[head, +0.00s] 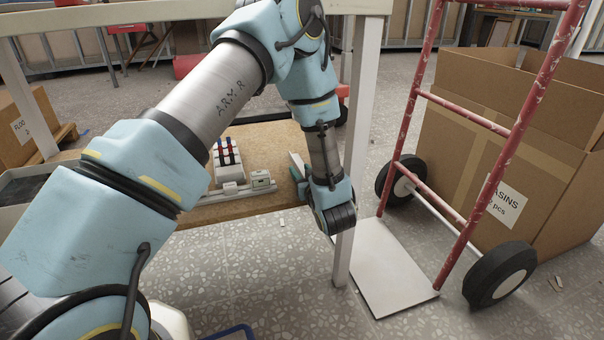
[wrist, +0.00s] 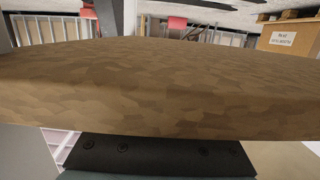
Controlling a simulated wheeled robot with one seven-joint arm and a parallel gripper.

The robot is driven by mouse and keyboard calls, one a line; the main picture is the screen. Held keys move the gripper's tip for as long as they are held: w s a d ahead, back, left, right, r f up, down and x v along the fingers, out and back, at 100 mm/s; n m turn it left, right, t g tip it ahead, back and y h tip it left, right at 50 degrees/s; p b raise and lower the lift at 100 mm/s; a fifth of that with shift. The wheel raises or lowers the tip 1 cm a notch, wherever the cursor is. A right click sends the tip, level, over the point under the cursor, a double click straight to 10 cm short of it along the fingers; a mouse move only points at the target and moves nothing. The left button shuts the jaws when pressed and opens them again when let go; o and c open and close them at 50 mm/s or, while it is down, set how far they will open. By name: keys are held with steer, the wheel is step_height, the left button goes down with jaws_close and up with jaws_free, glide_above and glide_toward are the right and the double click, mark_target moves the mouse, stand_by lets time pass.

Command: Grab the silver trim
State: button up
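My arm reaches down across the head view and ends at the right edge of a brown board under the bench. The fingertips of my gripper are hidden in the head view. In the wrist view a dark bar with screws (wrist: 160,155), apparently part of my gripper, shows at the bottom, and no fingers can be made out. I cannot clearly identify the silver trim. A pale grey strip (head: 222,194) lies along the front of the board, left of my arm's end, but I cannot tell if it is the trim.
The brown board (head: 268,137) fills much of the wrist view (wrist: 160,85), very close. On it stand a grey block with red and blue pegs (head: 228,165) and a small pale box (head: 262,180). A white bench leg (head: 360,120), a red hand truck (head: 462,230) and a carton (head: 455,140) stand right.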

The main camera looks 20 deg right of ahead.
jaws_close()
stand_by(0.7)
